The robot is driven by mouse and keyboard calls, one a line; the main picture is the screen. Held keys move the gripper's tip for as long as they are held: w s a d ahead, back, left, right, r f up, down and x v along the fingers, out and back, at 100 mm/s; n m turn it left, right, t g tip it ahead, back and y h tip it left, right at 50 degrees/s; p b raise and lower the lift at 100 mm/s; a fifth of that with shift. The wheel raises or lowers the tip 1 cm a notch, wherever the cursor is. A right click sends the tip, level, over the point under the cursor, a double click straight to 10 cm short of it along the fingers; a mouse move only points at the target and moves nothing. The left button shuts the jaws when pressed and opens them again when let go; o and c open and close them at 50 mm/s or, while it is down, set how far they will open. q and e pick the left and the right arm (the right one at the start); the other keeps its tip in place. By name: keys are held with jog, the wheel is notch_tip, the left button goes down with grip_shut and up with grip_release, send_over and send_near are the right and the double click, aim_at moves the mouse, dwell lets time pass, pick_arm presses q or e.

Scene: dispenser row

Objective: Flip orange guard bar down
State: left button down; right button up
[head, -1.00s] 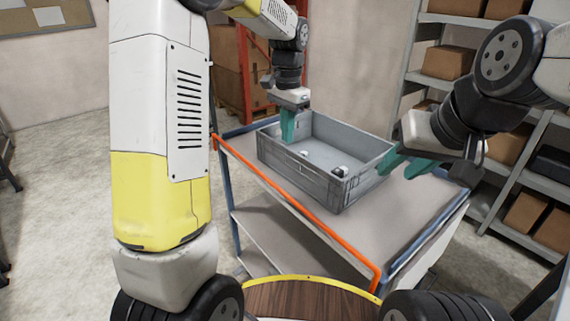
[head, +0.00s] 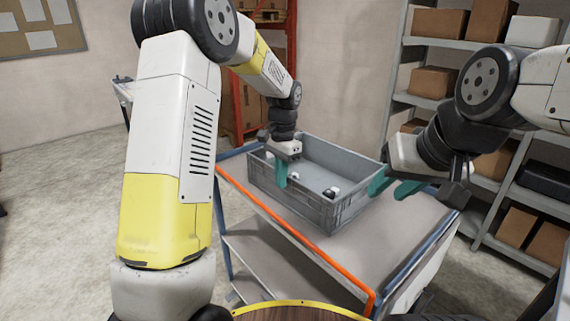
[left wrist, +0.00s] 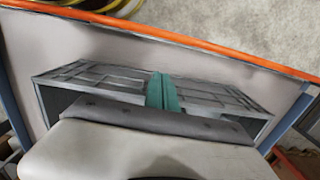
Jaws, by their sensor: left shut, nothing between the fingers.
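The orange guard bar (head: 295,236) runs along the cart's near-left edge. Its near end bends downward; I cannot tell exactly how far it stands above the top. In the left wrist view the bar (left wrist: 170,37) crosses the top of the picture, apart from my fingers. My left gripper (head: 281,172) is shut and empty, pointing down at the grey tote's left side, with the bar nearer to me. Its teal fingers show together in the left wrist view (left wrist: 162,91). My right gripper (head: 392,186) has its fingers apart at the tote's right wall; contact is unclear.
A lower shelf (head: 265,262) lies below. Shelving with boxes (head: 432,82) stands at the right, an orange rack at the back. The floor at left is clear.

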pick_arm(q)
notch_tip(320, 180, down, 4)
jog(key=shift+s+r, duration=0.1)
jog(key=shift+s, duration=0.05)
jog(key=shift+s+a, duration=0.9)
jog(key=shift+a, duration=0.1)
jog(key=shift+s+a+f, duration=0.3)
jog(key=shift+s+a, duration=0.15)
